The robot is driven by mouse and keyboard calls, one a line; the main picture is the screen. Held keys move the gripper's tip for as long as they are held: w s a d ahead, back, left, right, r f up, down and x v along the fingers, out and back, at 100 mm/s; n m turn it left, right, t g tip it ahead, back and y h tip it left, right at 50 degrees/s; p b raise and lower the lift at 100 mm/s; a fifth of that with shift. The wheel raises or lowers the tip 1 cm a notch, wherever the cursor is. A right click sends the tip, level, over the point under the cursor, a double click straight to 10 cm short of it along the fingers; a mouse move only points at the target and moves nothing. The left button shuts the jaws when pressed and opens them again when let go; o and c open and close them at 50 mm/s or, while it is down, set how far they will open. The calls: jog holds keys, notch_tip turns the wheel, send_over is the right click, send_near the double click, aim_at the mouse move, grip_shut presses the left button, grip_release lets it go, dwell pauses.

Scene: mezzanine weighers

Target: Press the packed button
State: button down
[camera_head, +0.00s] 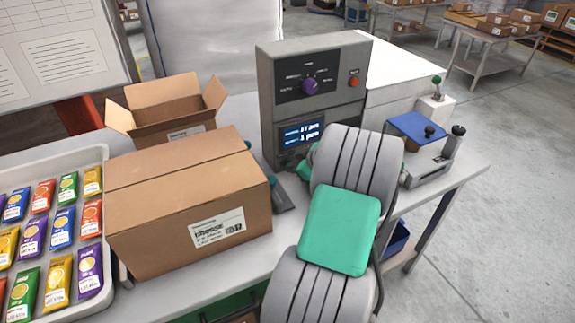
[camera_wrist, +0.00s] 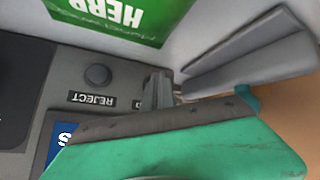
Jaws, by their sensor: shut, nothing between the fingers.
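The grey weigher (camera_head: 283,115) stands on the table in the head view, with a lit blue display (camera_head: 301,133). In the wrist view, upside down, its panel (camera_wrist: 45,85) shows a dark round button (camera_wrist: 98,74) beside a REJECT label (camera_wrist: 91,99). Next to it, a second label (camera_wrist: 138,103) shows only its end letter, which looks like a D. The rest of that label and any button there are hidden by my gripper (camera_wrist: 158,90). Its fingers are shut and empty, close to the panel; contact cannot be told.
A green HERB packet (camera_wrist: 120,18) lies close by in the wrist view. A closed carton (camera_head: 165,215) and an open carton (camera_head: 160,133) stand left of the weigher. A tray (camera_head: 103,155) of coloured packets is at far left.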

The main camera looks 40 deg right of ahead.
dwell(0.4)
jog(key=shift+s+a, duration=0.3)
jog(key=shift+s, duration=0.45)
jog(key=shift+s+a+b, duration=0.2)
jog(key=shift+s+a, duration=0.05)
jog(key=shift+s, duration=0.55)
jog(key=shift+s+a+b, duration=0.15)
jog(key=shift+s+a, duration=0.1)
jog(key=shift+s, duration=0.55)
jog(key=shift+s+a+b, duration=0.2)
jog(key=shift+s+a, duration=0.05)
jog(key=shift+s, duration=0.55)
